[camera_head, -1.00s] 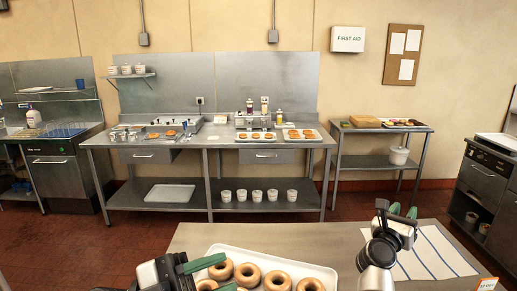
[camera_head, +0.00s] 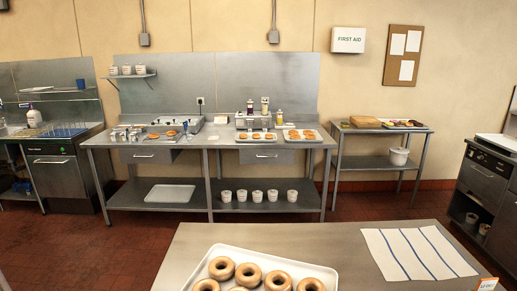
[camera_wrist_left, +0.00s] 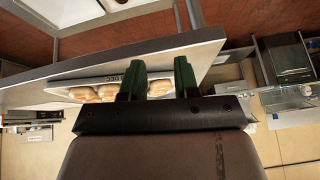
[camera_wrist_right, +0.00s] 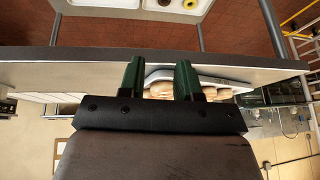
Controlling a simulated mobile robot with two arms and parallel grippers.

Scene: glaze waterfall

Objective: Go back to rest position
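My left gripper (camera_wrist_left: 159,82) shows in the left wrist view with its two green fingers apart and nothing between them. My right gripper (camera_wrist_right: 158,80) shows in the right wrist view, also with its fingers apart and empty. Neither gripper is in the head view. Both are near the front of the steel table (camera_head: 330,240), apart from the tray. A white tray (camera_head: 208,258) with several glazed donuts (camera_head: 249,274) lies on that table; its lower part is cut off by the picture edge.
A white cloth with blue stripes (camera_head: 417,253) lies on the table's right side. Across the red floor (camera_head: 110,240) stand a long steel counter (camera_head: 215,143) with trays and bottles, a smaller side table (camera_head: 385,160), and an oven (camera_head: 486,180) at right.

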